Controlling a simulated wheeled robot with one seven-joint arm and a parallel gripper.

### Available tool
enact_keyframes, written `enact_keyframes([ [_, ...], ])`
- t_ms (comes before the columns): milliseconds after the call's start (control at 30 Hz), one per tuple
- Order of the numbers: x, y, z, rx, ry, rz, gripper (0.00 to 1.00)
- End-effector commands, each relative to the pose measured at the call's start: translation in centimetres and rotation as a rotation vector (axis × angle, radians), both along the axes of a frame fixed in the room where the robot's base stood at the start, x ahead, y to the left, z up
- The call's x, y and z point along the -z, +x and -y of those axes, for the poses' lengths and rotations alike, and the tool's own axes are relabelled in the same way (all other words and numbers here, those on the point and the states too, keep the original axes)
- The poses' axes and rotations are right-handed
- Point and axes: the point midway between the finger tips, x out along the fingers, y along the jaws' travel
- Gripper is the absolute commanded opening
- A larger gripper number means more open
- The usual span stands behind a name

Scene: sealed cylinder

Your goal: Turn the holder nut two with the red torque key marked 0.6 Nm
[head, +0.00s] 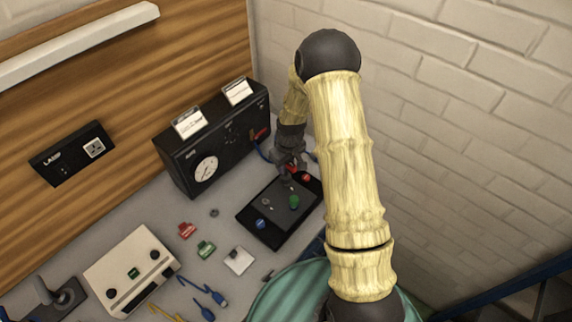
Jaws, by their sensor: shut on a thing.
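My gripper (288,165) is at the far end of my arm, low over the back of a black plate (250,221) on the bench. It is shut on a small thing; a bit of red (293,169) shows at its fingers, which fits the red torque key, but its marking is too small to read. A red round part (306,178), a green one (294,202) and a blue one (261,223) are on the plate. I cannot tell which is holder nut two, or whether the held thing touches a nut.
A black box with a dial (206,168) stands behind the plate. Small red (187,230) and green (206,249) pieces and a white square (239,260) lie left of it. A brick wall bounds the right.

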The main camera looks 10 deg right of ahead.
Motion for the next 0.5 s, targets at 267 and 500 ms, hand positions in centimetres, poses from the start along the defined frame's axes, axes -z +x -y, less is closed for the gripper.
enact_keyframes([
  [267,0.02,0.02,0.07,0.001,0.001,0.001,0.0],
  [500,0.48,0.03,0.09,0.002,0.001,0.001,0.0],
])
